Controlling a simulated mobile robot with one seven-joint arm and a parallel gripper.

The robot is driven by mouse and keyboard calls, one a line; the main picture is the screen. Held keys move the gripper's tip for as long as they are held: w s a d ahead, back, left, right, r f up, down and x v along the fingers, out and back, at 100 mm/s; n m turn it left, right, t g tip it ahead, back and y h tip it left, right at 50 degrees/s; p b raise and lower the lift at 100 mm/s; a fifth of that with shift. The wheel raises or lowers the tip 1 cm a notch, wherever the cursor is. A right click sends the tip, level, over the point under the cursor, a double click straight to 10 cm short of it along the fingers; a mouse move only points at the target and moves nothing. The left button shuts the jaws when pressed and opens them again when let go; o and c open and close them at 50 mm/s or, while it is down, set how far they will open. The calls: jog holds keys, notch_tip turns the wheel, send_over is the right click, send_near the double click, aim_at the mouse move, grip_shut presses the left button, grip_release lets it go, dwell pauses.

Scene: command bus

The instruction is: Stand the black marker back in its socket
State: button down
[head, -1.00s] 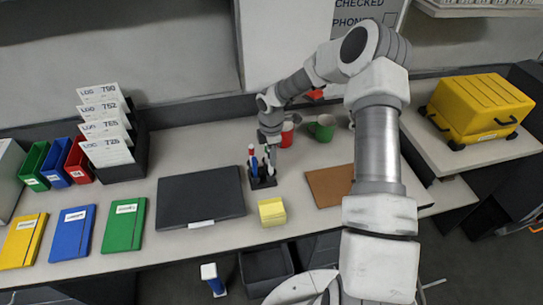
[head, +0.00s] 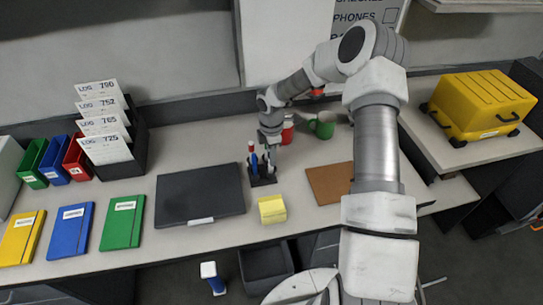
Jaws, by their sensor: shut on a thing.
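The dark marker holder (head: 263,181) stands on the desk, with a blue marker (head: 253,163) and a red-topped marker (head: 251,147) upright at its left side. My gripper (head: 271,158) points down just above the holder's right part. It is shut on the black marker, which is small and mostly hidden by the fingers. I cannot tell whether the marker's lower end is inside a socket or just above it.
A red mug (head: 287,130) and a green mug (head: 322,126) stand close behind the gripper. A black closed laptop-like slab (head: 200,196) lies left of the holder. Yellow notes (head: 272,209) lie in front, and a brown board (head: 328,184) lies to the right.

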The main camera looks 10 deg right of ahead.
jog(key=c, duration=0.7)
grip_release()
jog(key=shift+r, duration=0.1)
notch_tip(320, 180, up, 17)
jog(key=shift+r, duration=0.15)
